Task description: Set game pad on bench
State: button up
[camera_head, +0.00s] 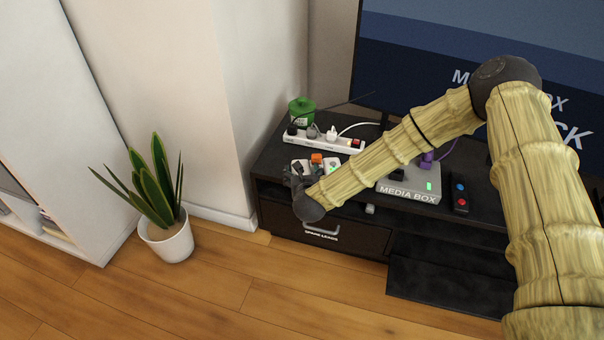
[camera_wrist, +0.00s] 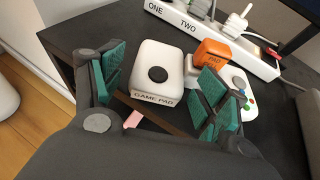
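A white rounded box (camera_wrist: 172,60) with a black round disc on top and the label GAME PAD on its front is near the front edge of the black TV bench (camera_wrist: 85,38). My gripper (camera_wrist: 160,86) is open, its teal-padded fingers on either side of the box with visible gaps. In the head view my gripper (camera_head: 298,180) is over the bench's left front edge (camera_head: 268,180), hiding part of the box.
A white power strip (camera_head: 322,140) with plugs and a green pot (camera_head: 301,106) stand behind. The media box (camera_head: 407,191), a remote (camera_head: 460,198) and the screen (camera_head: 400,60) are to the right. A potted plant (camera_head: 166,240) stands on the floor at left.

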jog(key=shift+r, duration=0.15)
jog(key=a+p+v, duration=0.1)
jog(key=p+v, duration=0.1)
jog(key=v, duration=1)
jog(key=shift+d+p, duration=0.3)
jog(key=shift+d, duration=0.15)
jog(key=shift+s, duration=0.1)
jog(key=s+d+f+n+g+y, duration=0.1)
jog(key=s+d+f+n+g, duration=0.15)
jog(key=s+f+n, duration=0.7)
jog(key=s+d+f+n+g+y, duration=0.15)
jog(key=s+f+n+g, duration=0.25)
jog(key=s+f+n, duration=0.5)
jog(key=s+d+f+n+g+h, duration=0.1)
jog(key=s+d+n+g+h, duration=0.1)
jog(key=s+d+n, duration=0.6)
jog(key=s+d+f+n+g+h, duration=0.1)
jog(key=s+d+n+g, duration=0.4)
jog(key=s, duration=0.8)
jog(key=d+f+n, duration=0.1)
jog(key=d+n, duration=0.2)
jog(key=shift+s+d+h, duration=0.3)
jog(key=shift+s+h, duration=0.05)
